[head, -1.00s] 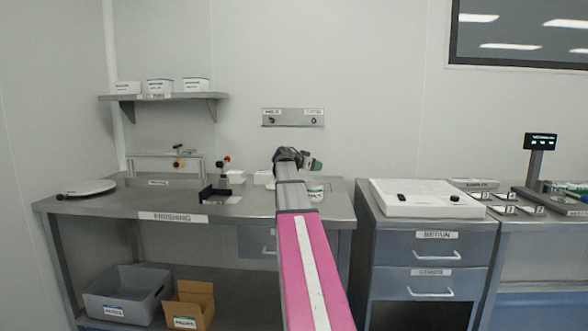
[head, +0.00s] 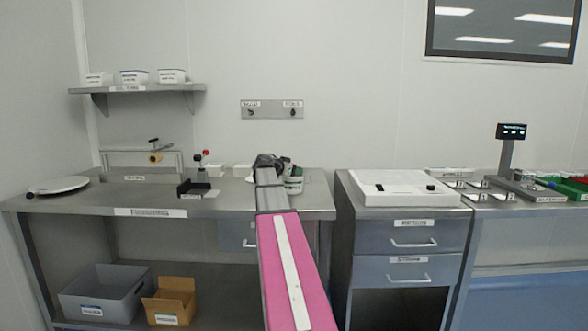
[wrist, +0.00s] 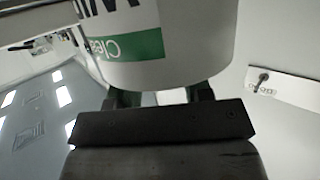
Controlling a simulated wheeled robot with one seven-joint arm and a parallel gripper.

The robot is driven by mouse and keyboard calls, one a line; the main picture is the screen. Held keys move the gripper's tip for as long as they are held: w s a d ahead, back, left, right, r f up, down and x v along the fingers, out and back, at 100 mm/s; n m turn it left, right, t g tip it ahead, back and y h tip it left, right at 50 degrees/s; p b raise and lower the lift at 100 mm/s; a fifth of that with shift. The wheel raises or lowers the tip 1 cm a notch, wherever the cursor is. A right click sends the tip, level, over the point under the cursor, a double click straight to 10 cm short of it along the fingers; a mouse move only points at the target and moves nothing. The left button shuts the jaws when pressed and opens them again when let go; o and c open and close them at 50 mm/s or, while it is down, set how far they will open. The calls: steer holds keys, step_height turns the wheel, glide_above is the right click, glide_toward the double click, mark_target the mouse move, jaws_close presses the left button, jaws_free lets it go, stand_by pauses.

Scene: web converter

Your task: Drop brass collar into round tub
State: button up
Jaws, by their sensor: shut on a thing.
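In the wrist view, the tub (wrist: 165,75) is very close, appears upside down and covers my fingertips. My gripper (head: 282,164) is at the tub, near its top in the head view. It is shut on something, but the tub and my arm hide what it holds. No brass collar shows in the jaws. A brass-coloured ring-like piece (head: 156,158) is on a metal rail stand at the bench's left; I cannot tell whether it is the collar.
A black holder with a red-knobbed piece (head: 198,180) stands left of my arm. A white round plate (head: 58,187) lies at the bench's left end. A shelf (head: 138,88) with white boxes is on the wall. The right bench carries a white board (head: 403,189).

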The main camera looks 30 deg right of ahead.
steer(key=o, duration=1.1)
steer(key=shift+o, duration=0.2)
steer(key=v, duration=1.1)
steer(key=shift+s, duration=0.1)
